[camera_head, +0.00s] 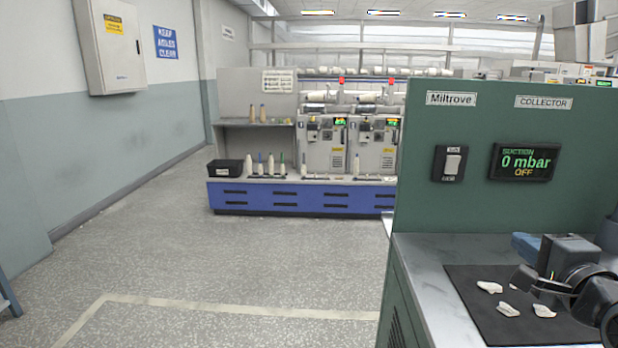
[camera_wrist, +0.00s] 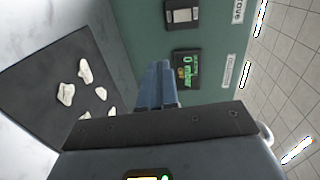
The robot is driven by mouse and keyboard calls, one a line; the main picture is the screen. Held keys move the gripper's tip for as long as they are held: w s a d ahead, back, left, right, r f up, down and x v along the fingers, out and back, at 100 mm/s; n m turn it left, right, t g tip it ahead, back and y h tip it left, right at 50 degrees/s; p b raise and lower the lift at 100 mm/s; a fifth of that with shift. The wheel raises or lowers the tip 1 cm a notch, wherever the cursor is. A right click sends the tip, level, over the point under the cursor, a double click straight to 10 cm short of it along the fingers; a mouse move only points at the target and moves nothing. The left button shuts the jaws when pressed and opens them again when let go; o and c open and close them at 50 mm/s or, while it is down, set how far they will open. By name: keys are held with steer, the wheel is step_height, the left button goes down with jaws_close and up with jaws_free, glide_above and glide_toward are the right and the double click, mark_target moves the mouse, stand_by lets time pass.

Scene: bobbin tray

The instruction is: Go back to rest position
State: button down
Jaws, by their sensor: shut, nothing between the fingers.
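My gripper (camera_head: 518,245) is at the right of the head view, above the grey work surface and over the back part of the dark mat. Its blue fingers point left, toward the green panel side. In the wrist view the blue fingers of my gripper (camera_wrist: 160,68) are together, with nothing held between them. The green collector panel (camera_head: 430,210) stands behind it. It carries a white rocker switch (camera_head: 452,164) and a display (camera_head: 522,162) that reads suction 0 mbar, OFF.
Several white scraps (camera_head: 489,287) lie on the dark mat (camera_head: 470,310) below my gripper; they also show in the wrist view (camera_wrist: 66,94). The grey worktop (camera_head: 425,270) is bare left of the mat. Open floor (camera_head: 290,260) lies left, before a blue-fronted winding machine (camera_head: 300,198).

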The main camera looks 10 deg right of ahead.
steer(key=s+a+f+n, duration=0.2)
steer(key=f, duration=0.1)
steer(key=s+a+f+n, duration=0.2)
steer(key=s+f, duration=0.1)
steer(key=s+a+f+n, duration=0.2)
steer(key=s+f, duration=0.1)
steer(key=shift+f+g+y, duration=0.3)
steer(key=shift+f+y, duration=0.05)
steer(key=shift+y, duration=0.05)
steer(key=s+a+f+n+y, duration=0.1)
steer(key=s+a+n, duration=0.6)
steer(key=s, duration=0.7)
steer(key=s+a+f+n+y, duration=0.2)
steer(key=s+a+n, duration=0.5)
steer(key=s+a, duration=0.3)
steer(key=s, duration=0.4)
steer(key=shift+s+f+n+g+y, duration=0.2)
steer(key=shift+s+n+g+y, duration=0.1)
steer(key=shift+n+g+y, duration=0.1)
steer(key=c, duration=1.9)
jaws_free()
